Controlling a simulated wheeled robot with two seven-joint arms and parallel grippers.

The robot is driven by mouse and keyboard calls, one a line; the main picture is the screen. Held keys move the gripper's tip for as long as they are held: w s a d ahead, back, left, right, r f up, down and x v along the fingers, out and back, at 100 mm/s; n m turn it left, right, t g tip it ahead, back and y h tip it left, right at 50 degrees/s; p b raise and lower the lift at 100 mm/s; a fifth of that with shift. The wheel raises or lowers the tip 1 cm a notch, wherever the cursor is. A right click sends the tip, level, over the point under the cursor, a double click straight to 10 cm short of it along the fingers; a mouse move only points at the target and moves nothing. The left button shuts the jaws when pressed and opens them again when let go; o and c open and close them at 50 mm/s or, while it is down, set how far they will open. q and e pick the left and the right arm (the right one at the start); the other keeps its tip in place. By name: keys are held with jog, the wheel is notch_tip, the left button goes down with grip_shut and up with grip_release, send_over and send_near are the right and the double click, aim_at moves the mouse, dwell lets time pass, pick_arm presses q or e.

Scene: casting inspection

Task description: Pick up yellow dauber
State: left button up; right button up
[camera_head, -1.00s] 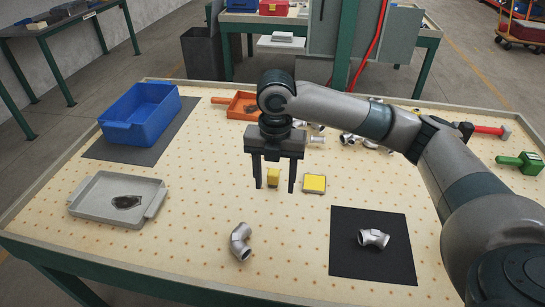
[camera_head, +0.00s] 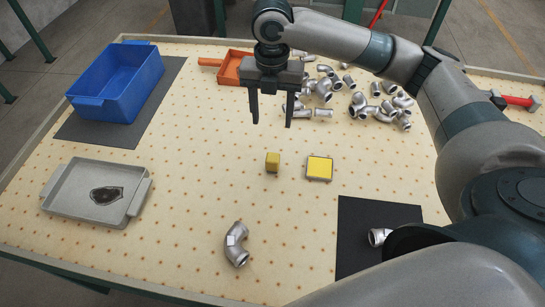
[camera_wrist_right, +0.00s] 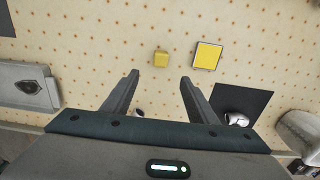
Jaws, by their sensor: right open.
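The yellow dauber (camera_head: 272,162) is a small yellow block standing on the pegboard-like table top, just left of a flat yellow pad (camera_head: 319,168). In the right wrist view the dauber (camera_wrist_right: 161,58) lies beyond the fingertips, between their lines, with the yellow pad (camera_wrist_right: 207,56) to its right. My right gripper (camera_head: 271,122) is open and empty, with its fingers pointing down. In the head view it appears above and behind the dauber, apart from it. It also shows in the right wrist view (camera_wrist_right: 159,78). My left gripper is not in view.
Silver pipe fittings (camera_head: 322,86) lie in a cluster behind. One elbow (camera_head: 237,243) lies in front, another (camera_head: 379,237) on a black mat (camera_head: 360,215). A blue bin (camera_head: 118,82) and grey tray (camera_head: 65,193) stand left, an orange tray (camera_head: 232,70) behind.

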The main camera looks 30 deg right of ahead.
pick_arm(q)
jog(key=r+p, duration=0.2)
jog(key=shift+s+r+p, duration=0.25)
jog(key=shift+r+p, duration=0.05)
jog(key=shift+p, duration=0.05)
pick_arm(e)
send_near(273, 157)
jog(key=f, duration=0.5)
jog(key=shift+w+f, duration=0.2)
jog(key=shift+f, duration=0.1)
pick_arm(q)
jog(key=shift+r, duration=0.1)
pick_arm(e)
jog(key=shift+f, duration=0.1)
jog(key=shift+s+f+p, duration=0.1)
jog(key=shift+f+p, duration=0.15)
jog(key=shift+p, duration=0.05)
notch_tip(273, 157, down, 4)
jog(key=shift+s+r+p, duration=0.1)
jog(key=shift+p, duration=0.65)
jog(key=shift+f, duration=0.35)
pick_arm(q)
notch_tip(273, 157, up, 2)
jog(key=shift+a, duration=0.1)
pick_arm(e)
jog(key=shift+c, duration=0.7)
